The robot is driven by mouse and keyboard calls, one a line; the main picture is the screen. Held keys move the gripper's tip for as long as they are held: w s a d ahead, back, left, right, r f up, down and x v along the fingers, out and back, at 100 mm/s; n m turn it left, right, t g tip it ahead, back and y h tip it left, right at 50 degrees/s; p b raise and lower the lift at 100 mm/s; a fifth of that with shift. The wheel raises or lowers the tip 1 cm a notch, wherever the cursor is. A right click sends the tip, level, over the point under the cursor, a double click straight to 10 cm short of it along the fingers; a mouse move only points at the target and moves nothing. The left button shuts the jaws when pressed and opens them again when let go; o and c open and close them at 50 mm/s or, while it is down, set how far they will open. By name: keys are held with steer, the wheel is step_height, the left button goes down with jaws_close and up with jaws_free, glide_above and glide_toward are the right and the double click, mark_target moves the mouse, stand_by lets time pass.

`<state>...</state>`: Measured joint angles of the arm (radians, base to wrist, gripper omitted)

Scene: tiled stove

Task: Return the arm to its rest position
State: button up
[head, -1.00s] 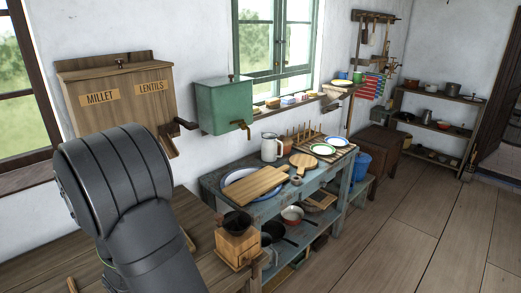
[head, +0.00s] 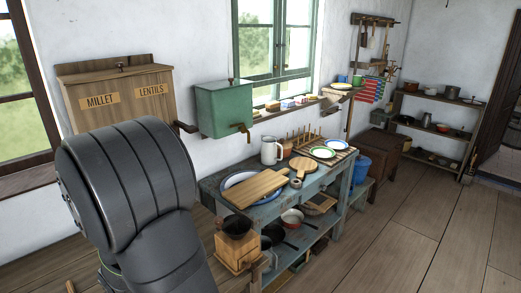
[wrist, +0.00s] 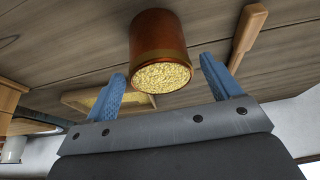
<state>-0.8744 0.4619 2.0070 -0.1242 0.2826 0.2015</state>
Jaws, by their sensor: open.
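My gripper (wrist: 162,68) shows in the wrist view with its two blue fingers spread and nothing clamped between them. A copper-brown cylindrical container (wrist: 160,38) filled with yellow grain stands on the wooden counter (wrist: 60,45), beyond the fingers and apart from them. The wrist picture looks upside down. In the head view my dark arm fills the lower left and hides the gripper and the container.
A wooden MILLET and LENTILS bin (head: 120,88) hangs on the wall, beside a green tank (head: 222,108). A wooden grinder (head: 238,245) stands close right of my arm. A blue worktable (head: 325,178) holds boards and plates. The floor at right is clear.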

steer(key=v, duration=0.7)
steer(key=x, duration=1.2)
steer(key=shift+s+d+f, duration=0.1)
step_height(320, 180, up, 4)
steer(key=shift+r, duration=0.3)
steer(key=shift+d+r, duration=0.15)
steer(key=shift+d, duration=0.05)
steer(key=shift+d+r, duration=0.1)
steer(key=shift+d, duration=0.1)
steer(key=shift+a, duration=0.1)
